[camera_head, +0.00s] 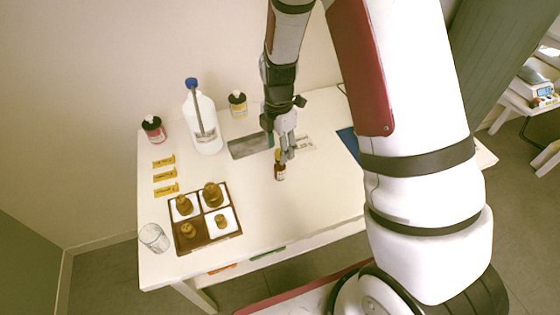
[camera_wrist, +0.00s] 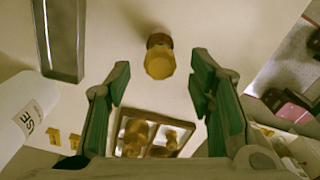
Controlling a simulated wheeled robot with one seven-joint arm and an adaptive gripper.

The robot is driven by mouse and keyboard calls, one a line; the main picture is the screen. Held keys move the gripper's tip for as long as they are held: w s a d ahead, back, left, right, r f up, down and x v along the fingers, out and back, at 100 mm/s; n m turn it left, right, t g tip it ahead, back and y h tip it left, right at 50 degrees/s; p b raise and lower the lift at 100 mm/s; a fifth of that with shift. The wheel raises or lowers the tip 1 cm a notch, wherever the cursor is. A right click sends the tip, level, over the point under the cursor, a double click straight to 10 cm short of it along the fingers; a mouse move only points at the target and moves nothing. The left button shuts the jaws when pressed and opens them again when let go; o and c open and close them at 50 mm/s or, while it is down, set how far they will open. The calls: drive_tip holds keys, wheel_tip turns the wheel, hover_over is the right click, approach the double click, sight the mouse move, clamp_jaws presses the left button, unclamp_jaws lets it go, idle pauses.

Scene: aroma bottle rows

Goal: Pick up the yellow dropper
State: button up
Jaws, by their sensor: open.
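A small brown bottle (camera_head: 280,174) stands on the white table directly below my gripper (camera_head: 287,155) in the head view. In the wrist view a yellow-topped brown piece (camera_wrist: 159,58), which looks like the yellow dropper on this bottle, lies beyond the fingertips, in line with the gap between them. My gripper (camera_wrist: 161,80) is open and empty, its green-padded fingers spread on either side of that line. The fingers partly hide the bottle's top in the head view.
A white blue-capped bottle (camera_head: 204,128), a red-labelled bottle (camera_head: 153,130), a yellow-labelled bottle (camera_head: 238,104) and a grey tray (camera_head: 247,147) are behind. The table's front middle is clear.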

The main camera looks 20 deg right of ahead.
drive_tip(key=shift+f, duration=1.15)
drive_tip(key=c, duration=0.7)
wheel_tip(320, 180, up, 10)
drive_tip(key=shift+r, duration=0.1)
